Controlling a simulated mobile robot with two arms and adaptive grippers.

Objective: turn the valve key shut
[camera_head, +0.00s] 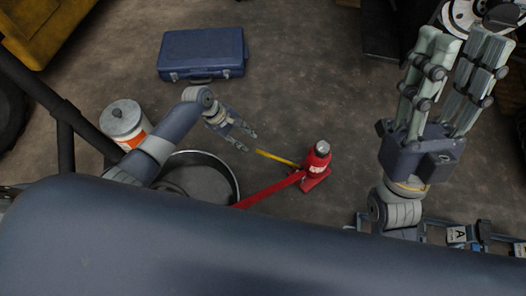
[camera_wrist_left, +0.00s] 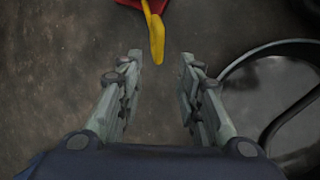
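The valve key, a yellow bar (camera_head: 278,159), sticks out leftward from the base of a red bottle jack (camera_head: 317,160) on the floor. It also shows at the top of the left wrist view (camera_wrist_left: 156,36), with part of the red jack behind it. My left gripper (camera_head: 250,141) is open and empty, just up and left of the key's free end. In the left wrist view its fingertips (camera_wrist_left: 161,57) are apart, with the key's end beyond the gap. My right gripper (camera_head: 466,44) is raised at the right, open and empty, far from the jack.
A red lever (camera_head: 268,192) runs from the jack down-left. A round black pan (camera_head: 205,178) lies beside my left forearm. A white-and-orange bucket (camera_head: 122,121) stands left, a blue case (camera_head: 203,54) at the back. Floor between case and jack is clear.

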